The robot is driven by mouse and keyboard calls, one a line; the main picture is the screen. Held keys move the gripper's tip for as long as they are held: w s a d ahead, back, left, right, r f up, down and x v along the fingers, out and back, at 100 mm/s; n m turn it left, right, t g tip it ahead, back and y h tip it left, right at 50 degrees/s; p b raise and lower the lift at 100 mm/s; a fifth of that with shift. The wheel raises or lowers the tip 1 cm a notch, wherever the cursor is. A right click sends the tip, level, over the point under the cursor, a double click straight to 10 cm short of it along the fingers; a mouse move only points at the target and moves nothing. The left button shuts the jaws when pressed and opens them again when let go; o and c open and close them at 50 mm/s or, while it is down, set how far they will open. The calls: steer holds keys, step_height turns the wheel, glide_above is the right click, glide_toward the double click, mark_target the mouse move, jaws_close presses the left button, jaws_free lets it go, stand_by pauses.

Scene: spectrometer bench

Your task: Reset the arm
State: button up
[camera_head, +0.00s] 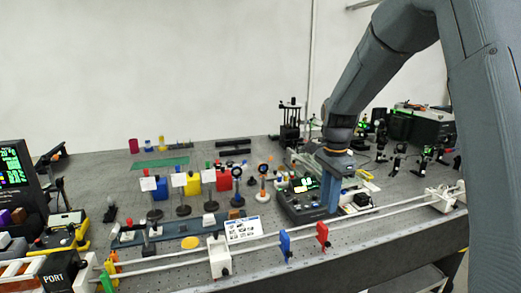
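My arm comes in from the upper right and bends down over the bench. My gripper (331,198) points down at the right of the middle, with blue finger parts below a dark wrist. It is just behind or over a black instrument box (302,205) with a small lit green display. I cannot tell whether it touches the box, and the gap between the fingers is too small to make out.
The grey bench (385,225) is crowded. A white rail (375,212) with a blue tab (285,243) and a red tab (323,235) runs along the front. Mounted optics (182,190) stand at the left, dark equipment (422,124) at the back right. A monitor (14,165) is far left.

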steer(key=s+f+n, duration=0.3)
steer(key=s+n, duration=0.4)
steer(key=s, duration=0.4)
steer(key=s+f+n+t, duration=0.1)
steer(key=s+f+n, duration=0.2)
steer(key=s+n, duration=0.4)
steer(key=s, duration=0.5)
steer(key=shift+f+n, duration=0.2)
steer(key=shift+n, duration=0.1)
steer(key=shift+a, duration=0.1)
jaws_close()
